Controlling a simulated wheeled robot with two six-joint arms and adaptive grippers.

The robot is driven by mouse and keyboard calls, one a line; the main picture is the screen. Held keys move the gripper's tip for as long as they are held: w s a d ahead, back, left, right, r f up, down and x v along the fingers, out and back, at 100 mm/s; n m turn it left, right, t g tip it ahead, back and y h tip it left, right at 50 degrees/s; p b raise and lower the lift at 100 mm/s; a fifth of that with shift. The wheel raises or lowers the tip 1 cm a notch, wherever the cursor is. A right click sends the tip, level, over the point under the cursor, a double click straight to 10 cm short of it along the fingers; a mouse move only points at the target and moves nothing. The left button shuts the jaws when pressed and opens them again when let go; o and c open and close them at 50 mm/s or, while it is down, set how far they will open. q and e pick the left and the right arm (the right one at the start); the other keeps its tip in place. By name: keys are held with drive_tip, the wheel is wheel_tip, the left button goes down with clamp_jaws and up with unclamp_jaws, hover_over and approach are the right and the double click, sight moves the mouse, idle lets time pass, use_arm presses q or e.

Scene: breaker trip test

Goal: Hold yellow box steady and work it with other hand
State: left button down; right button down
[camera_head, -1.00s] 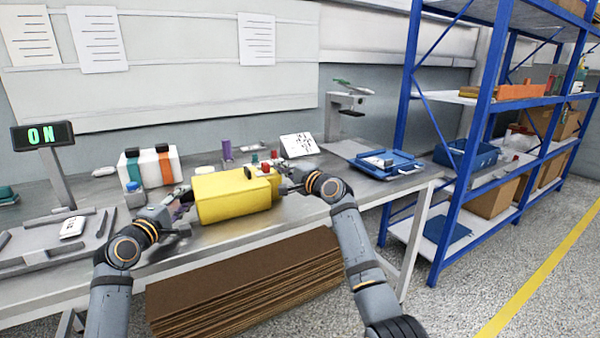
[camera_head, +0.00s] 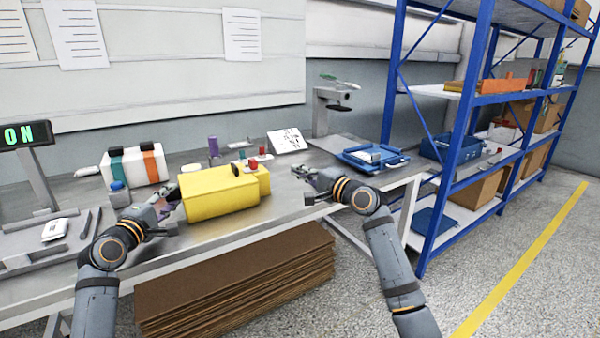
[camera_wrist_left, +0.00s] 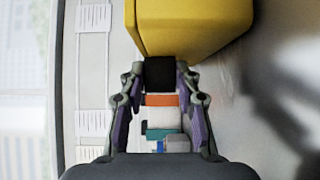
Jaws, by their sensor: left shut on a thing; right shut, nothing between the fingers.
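The yellow box (camera_head: 222,194) lies on the grey workbench, with a small black part (camera_head: 235,169) on its top toward the right end. My left gripper (camera_head: 166,209) is at the box's left end. In the left wrist view, its fingers (camera_wrist_left: 159,78) close on a black block (camera_wrist_left: 159,73) that adjoins the yellow box (camera_wrist_left: 190,25). My right gripper (camera_head: 306,182) is shut and empty, to the right of the box and apart from it, above the bench.
A white box with teal and orange stripes (camera_head: 134,166) stands behind left. Red-topped pieces (camera_head: 262,152) and a purple cylinder (camera_head: 213,146) stand behind the box. A blue tray (camera_head: 372,158) is at the right bench end, near a blue shelf rack (camera_head: 462,130).

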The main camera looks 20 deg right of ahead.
use_arm(q)
drive_tip(key=shift+r, duration=0.1)
drive_tip(key=c, duration=0.9)
unclamp_jaws()
drive_tip(key=shift+o, duration=0.2)
